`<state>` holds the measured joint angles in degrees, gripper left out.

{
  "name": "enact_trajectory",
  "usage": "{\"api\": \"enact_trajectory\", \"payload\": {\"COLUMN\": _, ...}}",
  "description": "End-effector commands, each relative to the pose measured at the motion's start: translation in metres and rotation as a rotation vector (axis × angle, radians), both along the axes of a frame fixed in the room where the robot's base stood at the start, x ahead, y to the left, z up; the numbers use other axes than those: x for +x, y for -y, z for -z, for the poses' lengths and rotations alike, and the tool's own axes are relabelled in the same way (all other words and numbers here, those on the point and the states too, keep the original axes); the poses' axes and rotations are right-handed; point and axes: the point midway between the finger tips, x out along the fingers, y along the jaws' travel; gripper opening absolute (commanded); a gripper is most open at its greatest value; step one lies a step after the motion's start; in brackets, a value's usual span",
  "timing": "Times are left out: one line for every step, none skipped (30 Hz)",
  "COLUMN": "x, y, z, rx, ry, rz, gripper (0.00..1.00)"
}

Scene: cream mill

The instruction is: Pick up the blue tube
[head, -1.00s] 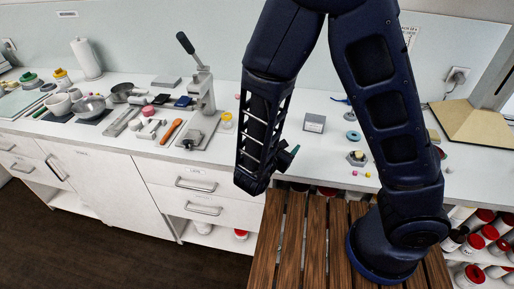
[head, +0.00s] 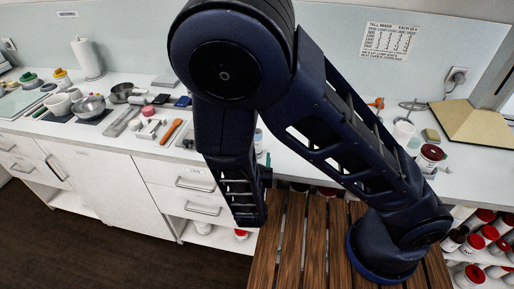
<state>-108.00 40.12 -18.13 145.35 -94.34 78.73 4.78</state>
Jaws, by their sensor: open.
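I cannot make out a blue tube for certain in the head view; my arm covers much of the middle of the counter (head: 300,165). My gripper (head: 267,163) shows only as a small dark and teal piece beyond the lower end of my forearm, close to the counter's front edge. Its jaws are mostly hidden behind the forearm, and I see nothing held in them. A pale jar-like thing (head: 258,143) stands just behind the forearm, partly covered.
At left are an orange-handled tool (head: 171,131), metal bowls (head: 90,106) and a paper towel roll (head: 87,59). At right are a red-and-white jar (head: 431,156), a white cup (head: 403,131) and a sponge (head: 431,136). A slatted wooden surface (head: 290,240) lies in front.

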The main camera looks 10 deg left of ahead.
Motion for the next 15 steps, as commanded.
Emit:
{"api": "enact_trajectory", "payload": {"x": 0.005, "y": 0.000, "z": 0.000, "rx": 0.000, "ry": 0.001, "rz": 0.001, "gripper": 0.60}}
{"api": "enact_trajectory", "payload": {"x": 0.007, "y": -0.001, "z": 0.000, "rx": 0.000, "ry": 0.001, "rz": 0.001, "gripper": 0.60}}
{"api": "enact_trajectory", "payload": {"x": 0.009, "y": -0.001, "z": 0.000, "rx": 0.000, "ry": 0.001, "rz": 0.001, "gripper": 0.60}}
{"api": "enact_trajectory", "payload": {"x": 0.010, "y": -0.001, "z": 0.000, "rx": 0.000, "ry": 0.001, "rz": 0.001, "gripper": 0.60}}
{"api": "enact_trajectory", "payload": {"x": 0.011, "y": -0.001, "z": -0.001, "rx": 0.000, "ry": 0.001, "rz": 0.001, "gripper": 0.60}}
{"api": "enact_trajectory", "payload": {"x": 0.013, "y": -0.002, "z": -0.001, "rx": 0.001, "ry": 0.001, "rz": 0.001, "gripper": 0.60}}
{"api": "enact_trajectory", "payload": {"x": 0.015, "y": -0.002, "z": -0.001, "rx": 0.001, "ry": 0.001, "rz": 0.001, "gripper": 0.60}}
{"api": "enact_trajectory", "payload": {"x": 0.018, "y": -0.003, "z": -0.002, "rx": 0.001, "ry": 0.001, "rz": 0.001, "gripper": 0.60}}
{"api": "enact_trajectory", "payload": {"x": 0.023, "y": -0.004, "z": -0.003, "rx": 0.001, "ry": 0.001, "rz": 0.001, "gripper": 0.60}}
{"api": "enact_trajectory", "payload": {"x": 0.027, "y": -0.005, "z": -0.004, "rx": 0.001, "ry": 0.001, "rz": 0.001, "gripper": 0.60}}
{"api": "enact_trajectory", "payload": {"x": 0.031, "y": -0.006, "z": -0.005, "rx": 0.001, "ry": 0.002, "rz": 0.002, "gripper": 0.60}}
{"api": "enact_trajectory", "payload": {"x": 0.037, "y": -0.007, "z": -0.006, "rx": 0.001, "ry": 0.002, "rz": 0.002, "gripper": 0.60}}
{"api": "enact_trajectory", "payload": {"x": 0.040, "y": -0.008, "z": -0.007, "rx": 0.001, "ry": 0.001, "rz": 0.001, "gripper": 0.60}}
{"api": "enact_trajectory", "payload": {"x": 0.045, "y": -0.009, "z": -0.007, "rx": 0.001, "ry": 0.002, "rz": 0.002, "gripper": 0.60}}
{"api": "enact_trajectory", "payload": {"x": 0.049, "y": -0.009, "z": -0.006, "rx": 0.000, "ry": 0.002, "rz": 0.002, "gripper": 0.60}}
